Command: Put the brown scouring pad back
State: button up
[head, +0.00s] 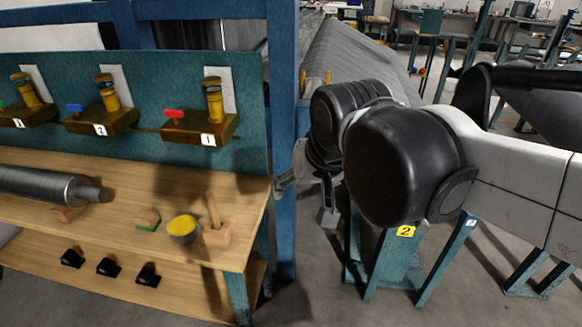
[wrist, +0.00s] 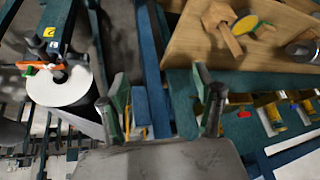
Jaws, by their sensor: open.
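On the wooden bench top (head: 100,185) a small brown block with a green underside (head: 146,218) lies left of a round tin with yellow contents (head: 183,230). A tan wooden block with an upright handle (head: 216,236) stands right of the tin, and also shows in the wrist view (wrist: 222,28). I cannot tell for sure which piece is the brown scouring pad. My gripper (wrist: 164,108) is open with nothing visible between its fingers. In the head view my gripper (head: 328,212) hangs right of the bench, partly behind my arm, apart from the bench pieces.
A grey roller (head: 50,186) lies on the bench. Numbered wooden brackets (head: 200,127) hold amber cylinders on the teal back panel (head: 150,75). Several black pieces (head: 108,267) sit on the lower shelf. A blue post (head: 284,150) stands at the bench's right end. A large roll (wrist: 60,85) is at left in the wrist view.

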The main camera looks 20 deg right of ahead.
jog(key=s+d+f+t, duration=0.1)
jog(key=s+d+f, duration=0.2)
jog(key=s, duration=0.3)
jog(key=shift+d+f+n+h, duration=0.3)
jog(key=shift+d+f+n, duration=0.1)
jog(key=shift+f, duration=0.15)
